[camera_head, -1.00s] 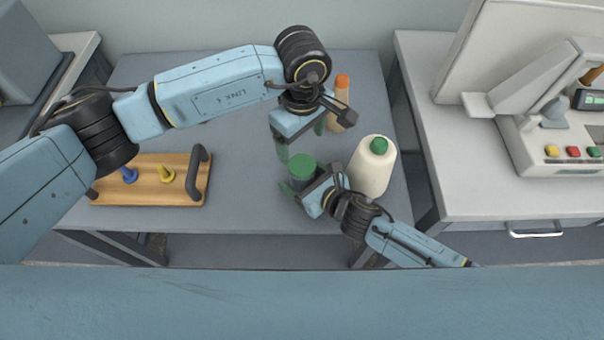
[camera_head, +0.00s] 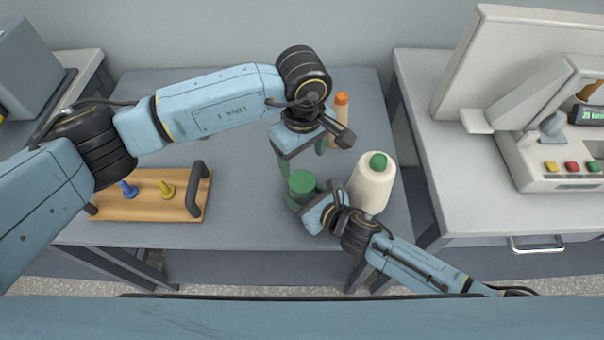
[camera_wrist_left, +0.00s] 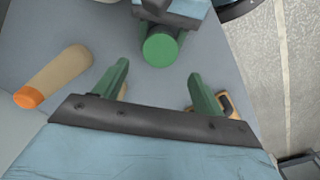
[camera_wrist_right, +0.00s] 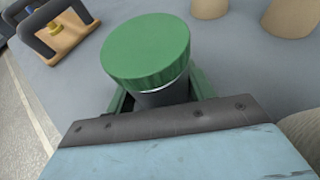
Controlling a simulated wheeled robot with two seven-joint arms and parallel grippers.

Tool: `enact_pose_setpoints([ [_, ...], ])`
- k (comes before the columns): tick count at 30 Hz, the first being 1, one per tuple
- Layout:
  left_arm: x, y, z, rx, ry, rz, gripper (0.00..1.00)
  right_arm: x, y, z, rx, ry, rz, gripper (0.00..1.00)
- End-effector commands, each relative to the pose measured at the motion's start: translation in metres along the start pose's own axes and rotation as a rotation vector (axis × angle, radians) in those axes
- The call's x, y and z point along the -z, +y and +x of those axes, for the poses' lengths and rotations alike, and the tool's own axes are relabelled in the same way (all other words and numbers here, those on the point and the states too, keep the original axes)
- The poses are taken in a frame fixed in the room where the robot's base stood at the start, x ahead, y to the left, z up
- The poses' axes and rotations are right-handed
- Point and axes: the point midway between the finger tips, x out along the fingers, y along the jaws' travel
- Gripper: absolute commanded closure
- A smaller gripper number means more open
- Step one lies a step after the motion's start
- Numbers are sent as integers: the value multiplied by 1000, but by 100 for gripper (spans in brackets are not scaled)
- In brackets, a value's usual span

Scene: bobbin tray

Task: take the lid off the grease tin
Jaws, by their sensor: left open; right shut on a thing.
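The grease tin stands upright with its green lid (camera_head: 302,183) on. In the right wrist view the lid (camera_wrist_right: 146,46) covers the top of the dark tin body (camera_wrist_right: 163,95). My right gripper (camera_head: 314,198) is shut on the tin body, its green fingers on either side below the lid. My left gripper (camera_head: 302,157) is open and empty, just behind the tin. In the left wrist view the lid (camera_wrist_left: 160,48) shows beyond the gap between the open fingers (camera_wrist_left: 158,75), apart from them.
A cream bottle with a green cap (camera_head: 371,188) stands close right of the tin. An orange-capped bottle (camera_head: 341,117) stands behind, near my left gripper. A wooden tray (camera_head: 143,207) with dark handles and coloured pegs lies at left. The table (camera_head: 240,190) between is clear.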

Motion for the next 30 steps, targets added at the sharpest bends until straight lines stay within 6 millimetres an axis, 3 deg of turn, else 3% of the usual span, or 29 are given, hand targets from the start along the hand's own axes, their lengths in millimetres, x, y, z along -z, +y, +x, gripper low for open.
enact_pose_setpoints([
  [9,0,1,-1,-1,4,492,30,1,0,0,0,1,0,100],
  [13,1,0,0,1,2,622,30,1,0,0,0,1,0,100],
  [20,1,-2,15,3,-3,687,30,1,0,0,0,1,0,100],
  [30,0,-1,66,2,-3,683,30,1,0,0,0,1,0,100],
])
